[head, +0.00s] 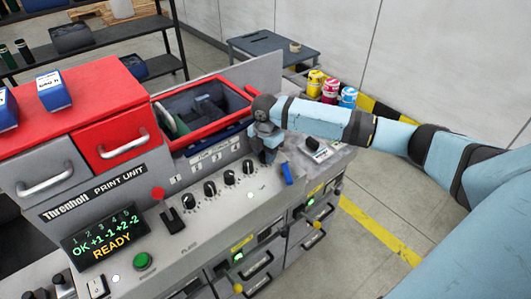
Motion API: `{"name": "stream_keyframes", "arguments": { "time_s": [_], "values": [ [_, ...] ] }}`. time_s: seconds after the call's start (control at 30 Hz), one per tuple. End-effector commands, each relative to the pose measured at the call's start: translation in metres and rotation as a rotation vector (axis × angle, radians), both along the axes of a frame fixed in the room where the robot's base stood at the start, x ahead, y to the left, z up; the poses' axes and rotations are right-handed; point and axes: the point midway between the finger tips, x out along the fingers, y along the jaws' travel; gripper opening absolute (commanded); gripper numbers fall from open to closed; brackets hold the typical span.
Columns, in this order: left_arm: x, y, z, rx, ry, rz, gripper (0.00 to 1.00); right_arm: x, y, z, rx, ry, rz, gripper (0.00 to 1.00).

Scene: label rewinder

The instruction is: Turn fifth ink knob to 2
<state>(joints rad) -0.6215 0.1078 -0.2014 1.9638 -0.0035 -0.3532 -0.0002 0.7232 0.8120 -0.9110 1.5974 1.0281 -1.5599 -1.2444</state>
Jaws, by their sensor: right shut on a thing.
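The print unit's panel (205,222) carries a slanting row of black ink knobs (229,177). Four knobs show clear of my arm. My right gripper (268,155) points down at the right end of this row, shut on what looks like the fifth knob. That knob is mostly hidden by the gripper, so its setting cannot be read. The dark display (98,238) shows small figures, including +1, -1, +2 and -2, with OK and READY. My left gripper is not in view.
A red-rimmed open bin (205,95) stands behind the knobs. Ink cans (330,90) stand behind.

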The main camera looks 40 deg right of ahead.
Motion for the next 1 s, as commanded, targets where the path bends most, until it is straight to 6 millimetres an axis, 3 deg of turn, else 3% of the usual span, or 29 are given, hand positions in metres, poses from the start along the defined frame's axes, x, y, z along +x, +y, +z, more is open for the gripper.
{"name": "stream_keyframes", "arguments": {
  "time_s": [0.37,0.4,0.5,0.83,1.0],
  "values": [
    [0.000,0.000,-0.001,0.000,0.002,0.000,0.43,0.000,0.000,-0.001,0.000,0.001,0.005,0.10],
    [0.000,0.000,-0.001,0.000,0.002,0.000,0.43,0.000,0.000,-0.001,0.000,0.001,0.005,0.36],
    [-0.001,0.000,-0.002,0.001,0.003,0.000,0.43,0.000,0.000,-0.001,0.000,0.001,0.005,0.59],
    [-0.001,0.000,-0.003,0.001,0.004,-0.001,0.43,0.000,0.000,0.002,0.000,0.000,0.004,0.59],
    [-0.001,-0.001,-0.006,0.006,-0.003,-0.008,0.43,0.000,0.000,0.023,0.001,-0.002,0.005,0.59]
  ]
}}
